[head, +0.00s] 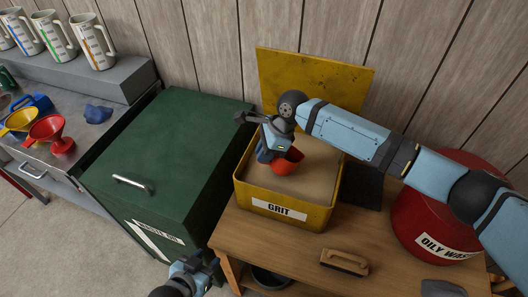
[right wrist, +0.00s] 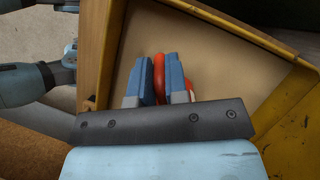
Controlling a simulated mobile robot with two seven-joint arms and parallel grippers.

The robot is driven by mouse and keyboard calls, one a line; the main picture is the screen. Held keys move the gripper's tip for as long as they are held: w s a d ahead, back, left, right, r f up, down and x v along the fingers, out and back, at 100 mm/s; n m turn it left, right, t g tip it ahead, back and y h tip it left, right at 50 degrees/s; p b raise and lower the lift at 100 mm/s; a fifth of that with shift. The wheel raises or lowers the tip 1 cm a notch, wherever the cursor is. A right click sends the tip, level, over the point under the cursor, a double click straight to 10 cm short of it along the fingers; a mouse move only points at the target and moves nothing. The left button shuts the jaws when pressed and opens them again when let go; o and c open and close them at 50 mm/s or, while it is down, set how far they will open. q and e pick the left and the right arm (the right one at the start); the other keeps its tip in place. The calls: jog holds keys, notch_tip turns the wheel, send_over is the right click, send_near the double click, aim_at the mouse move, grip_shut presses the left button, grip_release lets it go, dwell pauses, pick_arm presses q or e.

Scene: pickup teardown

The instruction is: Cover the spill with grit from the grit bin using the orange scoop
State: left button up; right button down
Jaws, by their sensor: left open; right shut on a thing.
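The yellow grit bin (head: 318,215) stands on the wooden bench with its lid (head: 275,60) raised. Tan grit (head: 315,180) fills it; it also shows in the right wrist view (right wrist: 220,65). My right gripper (head: 268,152) reaches over the bin and is shut on the orange scoop (head: 288,163), held over the grit. Whether the scoop touches the grit I cannot tell. In the right wrist view the scoop (right wrist: 159,78) shows between the blue fingers. My left gripper (head: 196,268) is low in front of the green cabinet, open and empty. The spill is not in view.
A green waste oil cabinet (head: 175,150) stands left of the bin. A red oily waste can (head: 410,225) is at the right. A wooden-handled brush (head: 345,262) lies on the bench (head: 285,245). Funnels (head: 47,130) and jugs (head: 92,42) are at the far left.

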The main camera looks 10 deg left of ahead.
jog(key=shift+f, duration=3.35)
